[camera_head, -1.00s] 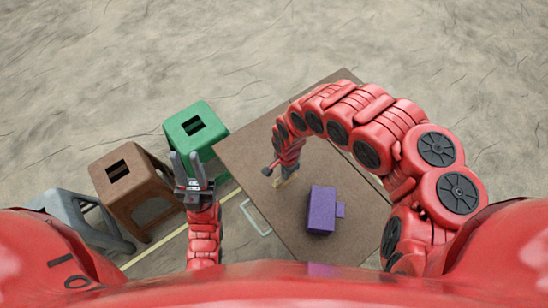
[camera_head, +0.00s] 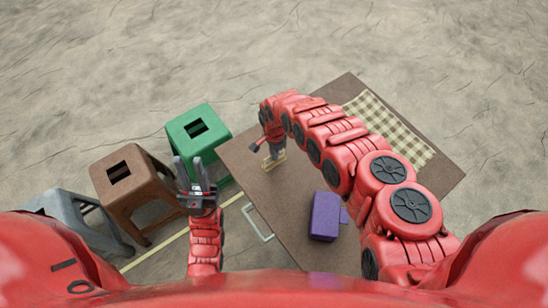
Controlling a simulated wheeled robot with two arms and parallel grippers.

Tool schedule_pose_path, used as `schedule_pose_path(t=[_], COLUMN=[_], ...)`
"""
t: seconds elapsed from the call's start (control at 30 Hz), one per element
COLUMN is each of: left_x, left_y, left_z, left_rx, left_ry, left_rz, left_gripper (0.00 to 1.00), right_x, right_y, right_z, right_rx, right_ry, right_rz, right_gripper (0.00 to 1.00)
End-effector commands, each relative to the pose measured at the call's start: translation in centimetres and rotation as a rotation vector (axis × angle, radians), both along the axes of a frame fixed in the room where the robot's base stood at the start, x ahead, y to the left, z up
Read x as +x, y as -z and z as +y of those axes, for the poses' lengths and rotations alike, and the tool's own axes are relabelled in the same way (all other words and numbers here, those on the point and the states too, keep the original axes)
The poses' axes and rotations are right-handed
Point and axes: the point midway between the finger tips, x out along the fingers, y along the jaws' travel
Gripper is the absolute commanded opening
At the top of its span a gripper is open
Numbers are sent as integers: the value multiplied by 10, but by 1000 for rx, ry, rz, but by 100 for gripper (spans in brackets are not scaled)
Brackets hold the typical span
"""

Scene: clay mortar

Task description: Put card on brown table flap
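A small pale yellow piece, which looks like the card (camera_head: 275,160), is at the tip of my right gripper (camera_head: 273,154), over the left part of the brown table top (camera_head: 300,175). My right gripper points down and appears shut on it. The fingers are small and partly hidden by the wrist, and I cannot tell whether the card touches the table. I cannot make out a separate flap. My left gripper (camera_head: 189,168) is open and empty, pointing up in front of the brown stool, left of the table.
A purple box (camera_head: 325,216) stands on the near part of the table. A checkered cloth (camera_head: 398,128) lies along its far right side, partly behind my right arm. Green (camera_head: 190,117), brown (camera_head: 118,156) and grey (camera_head: 62,202) stools stand to the left.

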Motion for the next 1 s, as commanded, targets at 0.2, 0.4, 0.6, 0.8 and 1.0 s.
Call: schedule_pose_path(t=[0.2, 0.4, 0.6, 0.8, 1.0], left_x=[0, 0, 0, 0, 0], left_y=[0, 4, 14, 13, 15], left_z=[0, 0, 0, 0, 0], left_rx=[0, 0, 0, 0, 0], left_ry=[0, 0, 0, 0, 0], left_rz=[0, 0, 0, 0, 0], left_gripper=[30, 30, 30, 30, 30], right_x=[2, 1, 2, 2, 2], right_y=[4, 22, 36, 35, 37], right_z=[1, 0, 0, 0, 0], right_rx=[1, -2, -2, -2, -1], right_ry=[1, 2, 1, 1, 1], right_rz=[-1, -1, -2, -1, 0], right_gripper=[0, 0, 0, 0, 21])
